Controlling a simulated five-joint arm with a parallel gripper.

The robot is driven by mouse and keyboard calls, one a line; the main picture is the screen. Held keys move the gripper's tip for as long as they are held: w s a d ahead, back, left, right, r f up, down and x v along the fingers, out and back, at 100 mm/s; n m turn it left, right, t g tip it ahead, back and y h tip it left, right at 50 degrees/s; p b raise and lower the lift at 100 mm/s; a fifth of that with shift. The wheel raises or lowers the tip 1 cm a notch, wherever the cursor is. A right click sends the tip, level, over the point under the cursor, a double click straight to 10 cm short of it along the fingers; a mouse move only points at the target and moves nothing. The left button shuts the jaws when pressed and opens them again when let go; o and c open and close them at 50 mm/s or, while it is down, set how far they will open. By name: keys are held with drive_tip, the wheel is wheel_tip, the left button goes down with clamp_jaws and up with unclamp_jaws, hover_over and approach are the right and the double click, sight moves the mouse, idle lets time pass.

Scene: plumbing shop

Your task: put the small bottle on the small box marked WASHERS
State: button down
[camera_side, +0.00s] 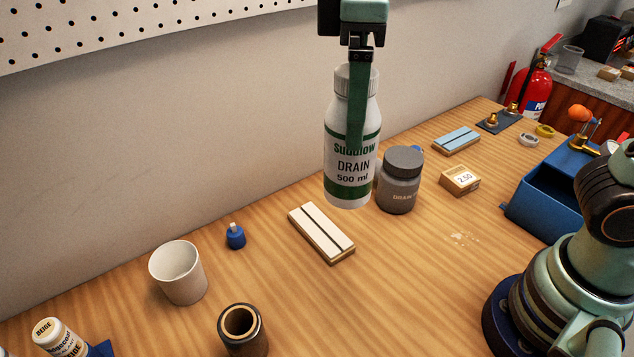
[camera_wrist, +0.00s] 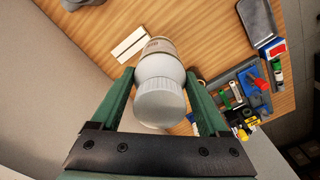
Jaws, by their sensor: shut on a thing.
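A white bottle (camera_side: 351,178) with green bands and a label reading DRAIN 500 ml is upright in the side view, held above the table. My gripper (camera_side: 356,140) is shut on it from above, a green finger running down its front. In the wrist view the white bottle (camera_wrist: 160,85) sits between the two fingers, its ribbed cap nearest the camera. A small tan cardboard box (camera_side: 460,181) stands on the table to the right of the bottle. Its face shows 2.50; its smaller print is too small to read. No other box readable as WASHERS shows.
A grey lidded jar (camera_side: 399,182) stands behind and right of the bottle. A cream slotted block (camera_side: 321,233) lies below it. A white cup (camera_side: 178,272), a dark pipe piece (camera_side: 242,328) and a blue tray (camera_side: 550,196) are around.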

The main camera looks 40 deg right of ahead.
drive_tip(key=w+d+r+m, duration=0.1)
drive_tip(key=w+d+m, duration=0.25)
drive_tip(key=d, duration=1.05)
drive_tip(key=w+d+r+m, duration=0.1)
drive_tip(key=w+d+m, duration=0.3)
drive_tip(key=d, duration=0.9)
drive_tip(key=s+d+m, duration=0.4)
drive_tip(key=s+d, duration=0.1)
drive_tip(key=d, duration=0.7)
wheel_tip(320, 180, down, 19)
drive_tip(key=shift+s+a, duration=0.2)
drive_tip(key=shift+f, duration=0.15)
unclamp_jaws()
drive_tip(key=shift+f, duration=0.1)
